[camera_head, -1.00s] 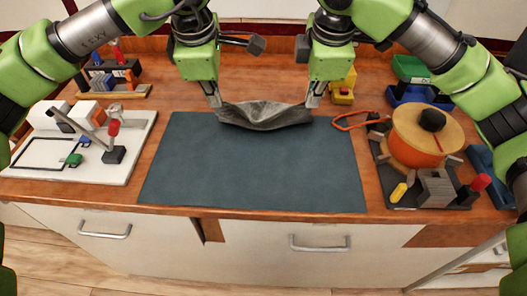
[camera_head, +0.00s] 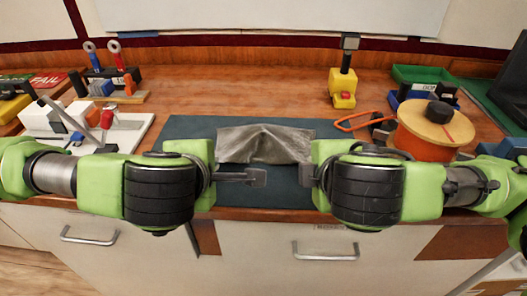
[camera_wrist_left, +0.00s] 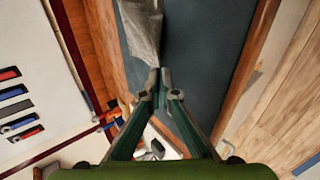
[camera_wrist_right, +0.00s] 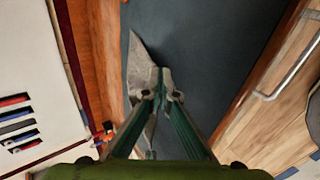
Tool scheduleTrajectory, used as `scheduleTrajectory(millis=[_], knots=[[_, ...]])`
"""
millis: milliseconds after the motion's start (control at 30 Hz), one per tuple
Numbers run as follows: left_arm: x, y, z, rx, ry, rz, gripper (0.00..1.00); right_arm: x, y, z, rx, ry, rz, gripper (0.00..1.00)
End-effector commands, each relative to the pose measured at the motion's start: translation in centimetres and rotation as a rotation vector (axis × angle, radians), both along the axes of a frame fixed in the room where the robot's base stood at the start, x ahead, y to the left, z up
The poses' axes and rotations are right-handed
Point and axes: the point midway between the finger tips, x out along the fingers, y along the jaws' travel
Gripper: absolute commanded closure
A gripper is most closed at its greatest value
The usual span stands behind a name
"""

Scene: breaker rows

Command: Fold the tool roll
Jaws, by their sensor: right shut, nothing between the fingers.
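The tool roll (camera_head: 265,143) is a wrinkled grey cloth, bunched and raised in the middle, near the back of the dark teal mat (camera_head: 184,127). My left gripper (camera_wrist_left: 164,82) is at the cloth's left end; its fingertips are close together, and the cloth (camera_wrist_left: 143,28) narrows towards them. Whether it grips the cloth I cannot tell. My right gripper (camera_wrist_right: 165,82) is shut and empty by the cloth's right end, with a pointed cloth corner (camera_wrist_right: 139,65) beside and beneath its fingers.
An orange spool (camera_head: 418,146) stands right of the mat, with an orange loop (camera_head: 352,122) beside it. A yellow block with a black post (camera_head: 343,88) and a green tray (camera_head: 418,75) are behind. A white board (camera_head: 131,133) lies left.

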Motion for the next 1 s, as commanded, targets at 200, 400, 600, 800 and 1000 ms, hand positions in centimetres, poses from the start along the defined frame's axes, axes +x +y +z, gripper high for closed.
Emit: scheduleTrajectory(millis=[200,400,600,800,1000], knots=[[-0.56,-0.03,-0.95,-0.004,-0.057,0.001,1.0,-0.58,0.03,-0.98,0.0,-0.056,0.003,1.0],[-0.64,-0.05,-0.92,-0.006,-0.066,0.001,1.0,-0.64,0.04,-0.95,0.001,-0.067,0.002,1.0],[-0.62,-0.03,-0.92,-0.006,-0.066,0.001,0.8,-0.62,0.03,-0.94,0.0,-0.066,0.002,0.8],[-0.62,-0.04,-0.94,-0.006,-0.065,0.001,0.69,-0.62,0.02,-0.95,0.0,-0.065,0.002,0.69],[-0.63,-0.04,-0.96,-0.005,-0.064,0.0,0.69,-0.63,0.02,-0.96,0.0,-0.064,0.003,0.69]])
